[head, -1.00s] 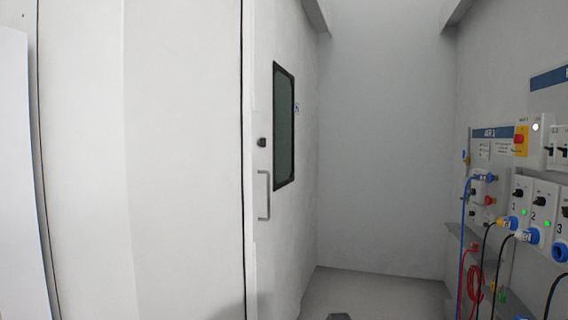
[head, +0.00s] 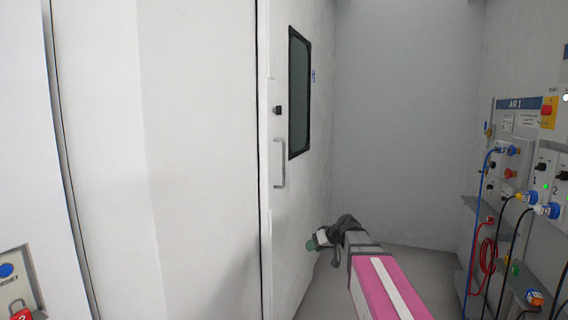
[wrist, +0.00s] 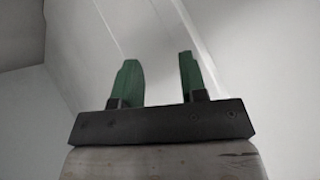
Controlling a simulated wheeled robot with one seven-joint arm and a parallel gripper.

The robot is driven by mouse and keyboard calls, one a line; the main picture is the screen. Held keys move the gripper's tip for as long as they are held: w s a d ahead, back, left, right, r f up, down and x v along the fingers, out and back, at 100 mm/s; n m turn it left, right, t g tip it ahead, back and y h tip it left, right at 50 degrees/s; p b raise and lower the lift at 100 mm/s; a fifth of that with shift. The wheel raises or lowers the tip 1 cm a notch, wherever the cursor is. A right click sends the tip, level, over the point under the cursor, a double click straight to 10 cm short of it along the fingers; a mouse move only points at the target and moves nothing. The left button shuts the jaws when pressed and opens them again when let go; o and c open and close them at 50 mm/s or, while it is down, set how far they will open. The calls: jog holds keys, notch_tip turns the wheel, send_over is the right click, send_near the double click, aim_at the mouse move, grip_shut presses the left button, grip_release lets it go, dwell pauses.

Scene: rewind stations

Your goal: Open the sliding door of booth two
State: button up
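The white sliding door (head: 290,215) stands left of centre in the head view, with a dark window (head: 299,95), a small black latch (head: 278,110) and a grey vertical handle (head: 279,163). It looks shut. No booth number shows on it. My gripper (head: 318,240) is low in front of the door, below and right of the handle, and apart from the handle. In the wrist view, my gripper (wrist: 160,80) has its two green fingers spread with nothing between them. Pale wall or door surfaces lie beyond; the handle is not seen there.
An electrical panel marked AIR 1 (head: 519,104) is on the right wall, with switches, blue plugs and hanging red, blue and black cables (head: 486,250). Part of another panel (head: 15,285) shows at lower left. Grey floor (head: 425,265) lies clear before the back wall.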

jog(key=w+a+r+n+t+y, duration=0.1)
jog(key=w+r+n+y, duration=0.15)
jog(key=r, duration=0.45)
jog(key=w+a+r+n+t+y, duration=0.1)
jog(key=w+r, duration=0.3)
jog(key=r, duration=0.4)
jog(key=n+t+y, duration=0.2)
jog(key=n+y, duration=0.1)
jog(key=y, duration=0.1)
send_near(284, 162)
jog(key=shift+m, duration=0.25)
jog(key=x, duration=1)
jog(key=shift+w+a, duration=0.1)
jog(key=shift+w, duration=0.3)
grip_shut()
